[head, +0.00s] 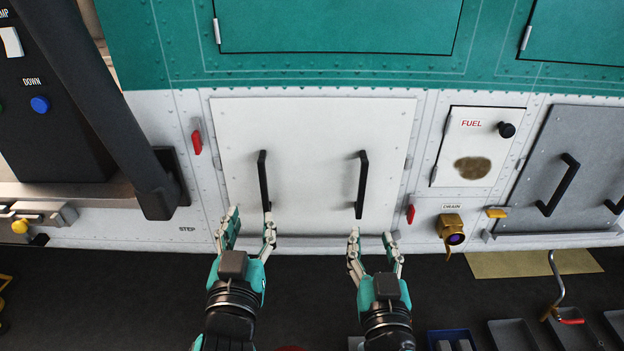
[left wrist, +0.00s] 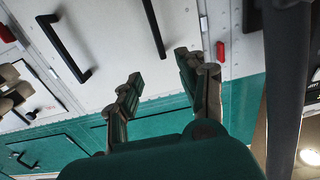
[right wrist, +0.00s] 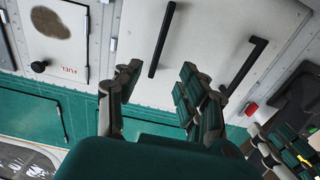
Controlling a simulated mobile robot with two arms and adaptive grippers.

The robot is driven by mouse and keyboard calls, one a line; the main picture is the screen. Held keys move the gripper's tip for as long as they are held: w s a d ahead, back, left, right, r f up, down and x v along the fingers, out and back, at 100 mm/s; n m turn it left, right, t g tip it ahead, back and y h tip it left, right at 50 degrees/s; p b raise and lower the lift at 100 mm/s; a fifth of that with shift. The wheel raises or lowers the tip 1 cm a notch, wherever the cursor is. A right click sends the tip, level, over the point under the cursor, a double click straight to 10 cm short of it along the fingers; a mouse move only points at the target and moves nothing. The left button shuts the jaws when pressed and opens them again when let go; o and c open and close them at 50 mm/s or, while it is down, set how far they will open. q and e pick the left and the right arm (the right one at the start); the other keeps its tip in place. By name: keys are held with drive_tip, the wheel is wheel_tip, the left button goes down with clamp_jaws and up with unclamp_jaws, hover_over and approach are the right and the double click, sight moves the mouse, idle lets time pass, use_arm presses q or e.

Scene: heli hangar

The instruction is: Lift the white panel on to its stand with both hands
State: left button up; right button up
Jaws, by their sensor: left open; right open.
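The white panel (head: 312,130) is upright in the lower side wall, with a left black handle (head: 264,180) and a right black handle (head: 361,185). A red latch (head: 196,142) is beside its upper left edge, another (head: 410,214) beside its lower right. My left gripper (head: 248,222) is open and empty just below the left handle, its right fingertip near the handle's lower end. My right gripper (head: 372,240) is open and empty below the right handle, apart from it. The wrist views also show the panel (left wrist: 110,35) (right wrist: 200,45). I cannot identify the stand.
Right of the panel are a FUEL door (head: 475,140), a brass drain fitting (head: 452,230) and a grey panel (head: 565,165) with black handles. A dark post (head: 110,100) stands at the left. Trays (head: 515,335) and a crank (head: 557,285) are at lower right.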

sight(262, 174)
use_arm(q)
drive_tip(key=w, duration=1.5)
drive_tip(key=shift+w, duration=0.3)
use_arm(e)
drive_tip(key=w, duration=1.5)
drive_tip(key=shift+w, duration=0.3)
use_arm(q)
clamp_jaws()
use_arm(e)
clamp_jaws()
use_arm(q)
drive_tip(key=shift+f, duration=0.1)
